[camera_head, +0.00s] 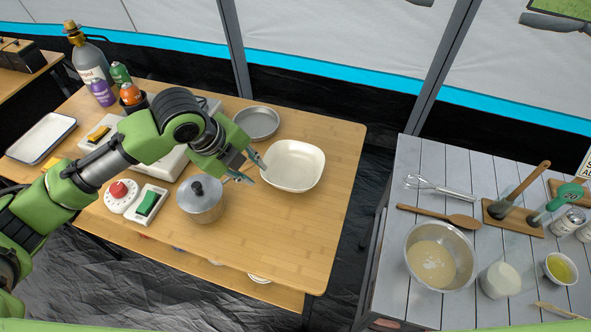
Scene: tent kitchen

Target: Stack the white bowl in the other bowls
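The white bowl (300,172), squarish with rounded corners, sits upright on the wooden table (335,190), right of centre. A round grey metal bowl or shallow pan (257,123) stands behind it to the left. I cannot tell whether it is one piece or several nested. My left gripper (257,173) is at the white bowl's left rim with its two fingers spread apart. One fingertip is right at the rim, and I cannot tell whether it touches. The other is left of the bowl, nearer the front. My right gripper is not in view.
A lidded pot (201,203) stands close in front of my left gripper. A white stove (175,157), bottles (97,85) and a tray (41,138) are to the left. A separate grey table (400,190) at right holds a mixing bowl (465,272). The wooden table's right side is clear.

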